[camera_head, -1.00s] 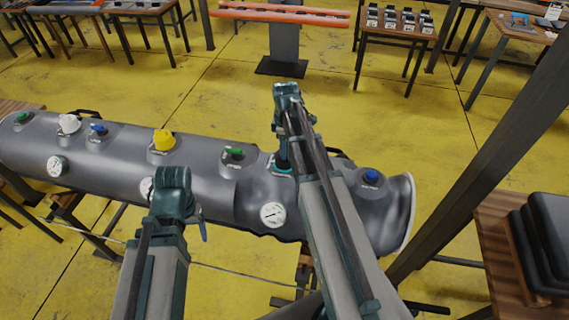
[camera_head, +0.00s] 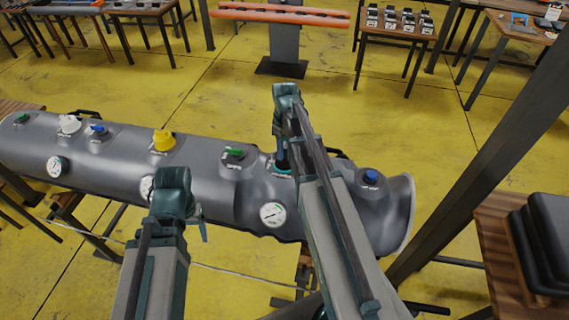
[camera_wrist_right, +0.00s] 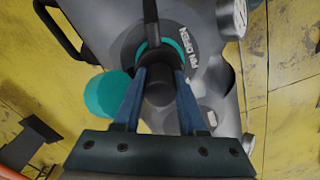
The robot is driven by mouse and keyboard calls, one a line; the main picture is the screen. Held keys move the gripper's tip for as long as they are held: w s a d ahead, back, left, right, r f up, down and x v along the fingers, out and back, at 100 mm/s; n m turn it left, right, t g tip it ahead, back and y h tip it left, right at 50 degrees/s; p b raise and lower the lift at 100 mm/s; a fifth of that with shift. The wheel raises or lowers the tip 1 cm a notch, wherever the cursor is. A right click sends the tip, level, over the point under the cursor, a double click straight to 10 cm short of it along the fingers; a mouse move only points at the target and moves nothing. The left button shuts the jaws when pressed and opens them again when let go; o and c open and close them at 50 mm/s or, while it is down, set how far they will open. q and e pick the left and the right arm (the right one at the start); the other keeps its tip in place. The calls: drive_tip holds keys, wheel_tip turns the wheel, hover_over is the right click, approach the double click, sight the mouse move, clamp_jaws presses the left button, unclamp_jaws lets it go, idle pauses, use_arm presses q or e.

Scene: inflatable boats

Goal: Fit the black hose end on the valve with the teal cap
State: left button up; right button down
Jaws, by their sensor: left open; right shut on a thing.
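The valve with the teal cap (camera_wrist_right: 108,95) is on the right part of the grey inflatable tube. Its cap hangs open beside it, and a teal ring (camera_wrist_right: 183,50) surrounds the valve mouth. My right gripper (camera_wrist_right: 158,90) is shut on the black hose end (camera_wrist_right: 158,92), which stands at the valve mouth inside the ring. I cannot tell how deep it sits. In the head view my right gripper (camera_head: 284,158) points down at the valve, partly hidden by my arm. My left gripper (camera_head: 203,232) is open and apart, in front of the tube.
The grey tube (camera_head: 215,185) also carries a green valve (camera_head: 235,153), a yellow one (camera_head: 163,141), a blue one (camera_head: 371,176) and white gauges (camera_head: 272,214). A dark post (camera_head: 480,165) rises at right, near a wooden table (camera_head: 490,235).

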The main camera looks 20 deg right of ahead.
drive_tip(key=shift+m, duration=1.1)
drive_tip(key=m, duration=0.4)
drive_tip(key=shift+c, duration=1.9)
unclamp_jaws()
drive_tip(key=shift+r, duration=0.1)
wheel_tip(320, 180, up, 14)
drive_tip(key=p, duration=1.4)
